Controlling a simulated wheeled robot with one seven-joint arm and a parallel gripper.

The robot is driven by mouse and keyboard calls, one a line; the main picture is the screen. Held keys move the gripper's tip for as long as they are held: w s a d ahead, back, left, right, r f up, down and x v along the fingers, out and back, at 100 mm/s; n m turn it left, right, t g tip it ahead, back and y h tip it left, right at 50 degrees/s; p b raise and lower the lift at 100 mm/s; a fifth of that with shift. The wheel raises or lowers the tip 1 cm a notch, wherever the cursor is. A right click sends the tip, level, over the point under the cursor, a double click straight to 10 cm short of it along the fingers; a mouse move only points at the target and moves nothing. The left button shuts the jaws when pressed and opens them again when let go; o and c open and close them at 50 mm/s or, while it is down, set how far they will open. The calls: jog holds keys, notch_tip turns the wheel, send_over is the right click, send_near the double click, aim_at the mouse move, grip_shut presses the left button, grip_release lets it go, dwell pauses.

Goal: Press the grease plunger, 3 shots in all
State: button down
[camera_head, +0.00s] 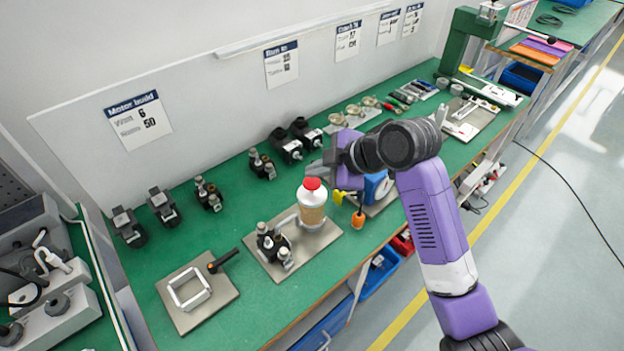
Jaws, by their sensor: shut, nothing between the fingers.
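The grease dispenser (312,211) is a tan and white bottle with a red plunger cap (312,184) on top. It stands upright at the back right of a grey plate on the green bench. A small dark assembly with metal posts (272,242) stands on the same plate, left of the bottle. My gripper (316,169) is shut and empty, close to the red cap and just above or behind it in the picture. I cannot tell whether the fingertips touch the cap. My wrist hides part of the bench behind it.
A plate with a square metal frame (188,290) and a black-handled tool (224,260) lie to the left. Several dark motor parts (208,194) line the back. A blue device (377,187) and an orange-handled tool (358,218) are right of the bottle.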

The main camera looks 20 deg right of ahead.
aim_at(316, 184)
jog(key=shift+r+p, duration=2)
jog(key=shift+r, duration=0.6)
dwell(0.6)
